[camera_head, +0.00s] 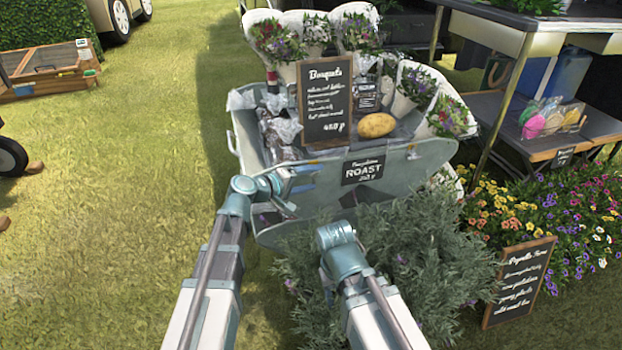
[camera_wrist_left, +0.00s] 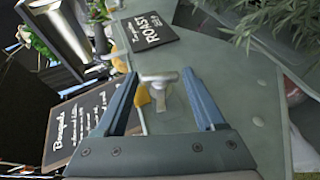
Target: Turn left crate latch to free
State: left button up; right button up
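The grey metal crate (camera_head: 407,168) stands ahead, its front panel facing me, with a black "ROAST" sign (camera_head: 363,169) on it. In the left wrist view the left latch (camera_wrist_left: 158,78), a small pale metal handle, sits on the panel (camera_wrist_left: 245,75) with a yellow piece (camera_wrist_left: 142,95) beside it. My left gripper (camera_head: 303,178) is at the left part of the panel. In the left wrist view its fingers (camera_wrist_left: 163,85) are open, one on each side of the latch, with gaps showing. In the head view the gripper largely covers the latch. My right arm is over the bush; its gripper is hidden.
A "Bouquets" board (camera_head: 325,100), wrapped bouquets (camera_head: 432,88) and a potato (camera_head: 376,125) are in the crate. A grey-green bush (camera_head: 420,245) stands before it. A table (camera_head: 500,35) and flowers (camera_head: 540,210) are to the right. Open grass (camera_head: 150,200) lies left.

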pick_arm(q)
jog(key=shift+o, duration=1.2)
jog(key=p+v, duration=0.4)
jog(key=v, duration=0.9)
jog(key=shift+s+a, duration=0.25)
jog(key=shift+s, duration=0.05)
pick_arm(e)
jog(key=shift+r, duration=2.05)
